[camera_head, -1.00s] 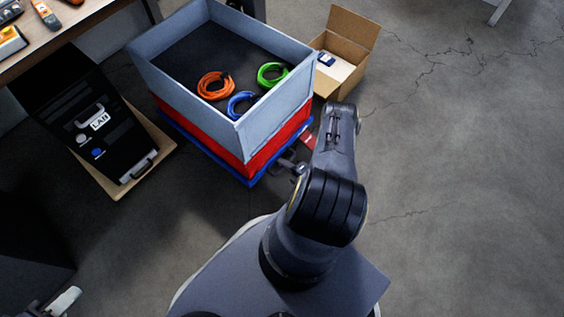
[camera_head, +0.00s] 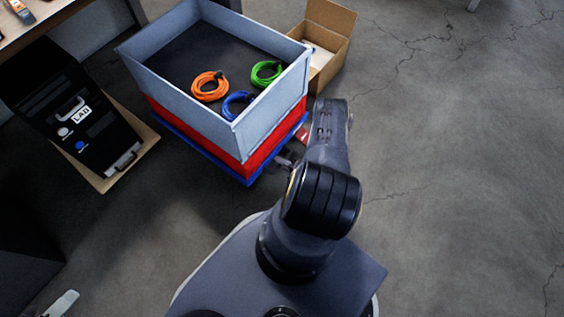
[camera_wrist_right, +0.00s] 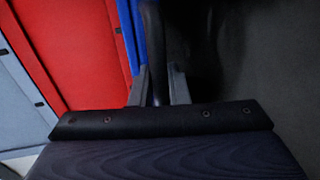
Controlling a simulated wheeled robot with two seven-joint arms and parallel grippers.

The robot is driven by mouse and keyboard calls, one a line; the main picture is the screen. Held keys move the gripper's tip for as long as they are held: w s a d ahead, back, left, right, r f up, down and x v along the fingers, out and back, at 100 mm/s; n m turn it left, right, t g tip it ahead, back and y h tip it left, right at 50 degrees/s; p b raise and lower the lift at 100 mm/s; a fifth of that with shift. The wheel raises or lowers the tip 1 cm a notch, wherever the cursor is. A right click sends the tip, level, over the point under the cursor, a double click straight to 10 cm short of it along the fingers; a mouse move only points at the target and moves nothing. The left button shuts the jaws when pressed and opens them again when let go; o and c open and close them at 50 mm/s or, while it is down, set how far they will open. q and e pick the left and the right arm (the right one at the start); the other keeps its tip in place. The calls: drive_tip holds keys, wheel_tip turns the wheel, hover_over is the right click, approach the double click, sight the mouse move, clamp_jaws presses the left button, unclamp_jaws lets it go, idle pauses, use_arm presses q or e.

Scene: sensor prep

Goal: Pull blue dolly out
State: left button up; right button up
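The blue dolly (camera_head: 200,147) is a low blue base under a red crate (camera_head: 271,141) and a grey crate (camera_head: 178,101). Its blue edge (camera_wrist_right: 137,35) also shows in the right wrist view. My right gripper (camera_head: 287,158) is at the dolly's near right side, partly hidden by my arm. In the right wrist view its grey fingers (camera_wrist_right: 159,88) stand on both sides of a dark handle bar (camera_wrist_right: 153,45) beside the blue edge and appear shut on it. A pale piece at the bottom left seems to be my left gripper (camera_head: 62,304); its fingers cannot be made out.
The grey crate holds orange (camera_head: 209,87), blue (camera_head: 238,104) and green (camera_head: 266,74) cable coils. A black LAB case (camera_head: 92,143) on a wooden board is at the left, below a table (camera_head: 45,12). A cardboard box (camera_head: 332,62) is close behind the crates. Floor at right is clear.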

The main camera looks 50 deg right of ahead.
drive_tip(key=o, duration=0.3)
drive_tip(key=shift+s, duration=0.1)
drive_tip(key=p+v, duration=0.2)
drive_tip(key=v, duration=0.5)
drive_tip(key=shift+s+r, duration=0.1)
drive_tip(key=shift+s, duration=0.2)
